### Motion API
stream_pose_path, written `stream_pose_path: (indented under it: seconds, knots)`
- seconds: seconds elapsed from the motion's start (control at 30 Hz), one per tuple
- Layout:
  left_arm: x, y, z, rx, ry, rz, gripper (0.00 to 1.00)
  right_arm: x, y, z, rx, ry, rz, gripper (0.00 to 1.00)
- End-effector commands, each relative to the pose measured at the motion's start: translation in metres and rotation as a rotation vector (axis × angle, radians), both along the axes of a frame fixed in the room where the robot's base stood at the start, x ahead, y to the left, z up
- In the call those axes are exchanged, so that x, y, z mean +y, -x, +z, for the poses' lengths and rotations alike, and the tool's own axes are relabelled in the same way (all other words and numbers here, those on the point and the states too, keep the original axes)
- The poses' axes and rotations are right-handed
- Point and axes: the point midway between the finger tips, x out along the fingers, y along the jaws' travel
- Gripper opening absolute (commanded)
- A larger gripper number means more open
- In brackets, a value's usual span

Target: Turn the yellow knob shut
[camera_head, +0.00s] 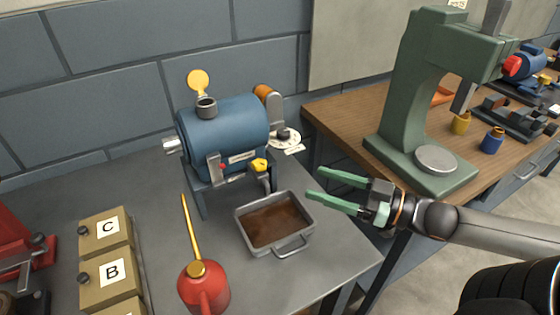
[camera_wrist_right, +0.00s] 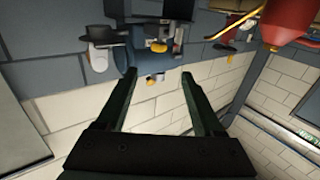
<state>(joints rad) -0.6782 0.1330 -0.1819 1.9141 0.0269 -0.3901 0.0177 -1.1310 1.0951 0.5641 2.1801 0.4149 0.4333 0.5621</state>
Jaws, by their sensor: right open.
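The yellow knob (camera_head: 259,165) sits low on the front right of a blue cylindrical casing (camera_head: 228,132), above a short grey spout. In the right wrist view, a small yellow part (camera_wrist_right: 158,47) that looks like the knob shows beyond the fingertips. My right gripper (camera_head: 314,183) has green fingers, is open and empty, and points left. It is to the right of the knob and apart from it, near the tray's right side. My left gripper is not in view.
A grey tray (camera_head: 239,224) with brown contents stands below the spout. A red oil can (camera_head: 204,290) with a long yellow nozzle stands in front. Labelled boxes (camera_head: 107,268) are at left. A green press (camera_head: 405,100) stands on the wooden bench at right.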

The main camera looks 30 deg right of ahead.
Motion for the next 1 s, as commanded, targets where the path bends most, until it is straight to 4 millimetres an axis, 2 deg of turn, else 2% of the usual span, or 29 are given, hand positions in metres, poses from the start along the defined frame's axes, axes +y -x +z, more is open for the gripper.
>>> stream_pose_path:
  seconds: [0.17,0.3,0.4,0.63,1.0]
  knots:
    - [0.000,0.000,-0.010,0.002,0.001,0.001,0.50,0.003,-0.006,-0.004,0.007,-0.009,-0.015,0.69]
    - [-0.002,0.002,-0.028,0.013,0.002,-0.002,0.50,0.014,-0.022,-0.006,0.005,-0.006,-0.009,0.69]
    - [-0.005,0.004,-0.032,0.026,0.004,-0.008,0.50,0.019,-0.030,-0.003,0.002,-0.007,-0.012,0.69]
    - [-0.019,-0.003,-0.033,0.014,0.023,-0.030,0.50,0.030,-0.048,-0.003,0.004,-0.008,-0.012,0.69]
    - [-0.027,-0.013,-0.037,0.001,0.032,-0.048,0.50,0.043,-0.069,-0.002,0.004,-0.007,-0.014,0.69]
